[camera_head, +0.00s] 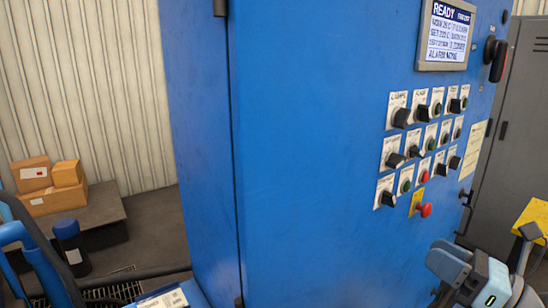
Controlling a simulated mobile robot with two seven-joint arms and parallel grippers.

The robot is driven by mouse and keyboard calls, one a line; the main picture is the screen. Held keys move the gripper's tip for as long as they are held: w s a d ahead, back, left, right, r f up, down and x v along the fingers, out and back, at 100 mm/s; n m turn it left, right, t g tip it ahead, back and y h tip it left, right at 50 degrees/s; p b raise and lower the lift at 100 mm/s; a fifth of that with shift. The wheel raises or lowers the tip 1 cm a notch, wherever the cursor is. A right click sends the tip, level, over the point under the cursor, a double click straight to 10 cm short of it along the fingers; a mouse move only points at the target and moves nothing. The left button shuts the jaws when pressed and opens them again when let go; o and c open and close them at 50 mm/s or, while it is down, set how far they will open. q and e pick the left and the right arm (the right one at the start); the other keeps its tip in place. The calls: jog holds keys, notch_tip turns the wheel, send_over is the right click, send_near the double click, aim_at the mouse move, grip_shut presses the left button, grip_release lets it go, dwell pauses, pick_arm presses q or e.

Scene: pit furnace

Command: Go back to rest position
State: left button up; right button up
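My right gripper (440,290) is at the bottom right, low in front of the blue control cabinet (310,150). Its light-blue and grey wrist parts show. Its fingers are dark, small and partly cut off by the lower edge, so I cannot tell if they are open or shut. I see nothing held in it. Blue and black parts at the lower left edge seem to belong to my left arm. No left gripper fingers can be made out there.
The cabinet front carries a display (446,35) reading READY, rows of knobs and a red push button (425,210). Cardboard boxes (50,186) sit on a low platform at the left. A grey locker (515,130) and a yellow object (532,220) stand at the right.

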notch_tip(320, 180, down, 18)
jog(key=s+a+m+t+h+p, duration=0.1)
jog(key=m+t+h+p, duration=0.3)
jog(key=m, duration=1)
jog(key=s+a+m+g+h+p, duration=0.1)
jog(key=m+h, duration=0.5)
jog(key=m, duration=0.8)
jog(key=s+a+f+m+g+p, duration=0.1)
jog(key=s+a+f+m+g, duration=0.2)
jog(key=f, duration=0.5)
jog(key=s+a+f+m+g+p, duration=0.2)
jog(key=s+a+f+m+g, duration=0.2)
jog(key=s+a+f+m, duration=0.2)
notch_tip(320, 180, down, 3)
jog(key=shift+s+m+h, duration=0.3)
jog(key=shift+s+m, duration=0.6)
jog(key=shift+s, duration=0.3)
jog(key=shift+s, duration=0.1)
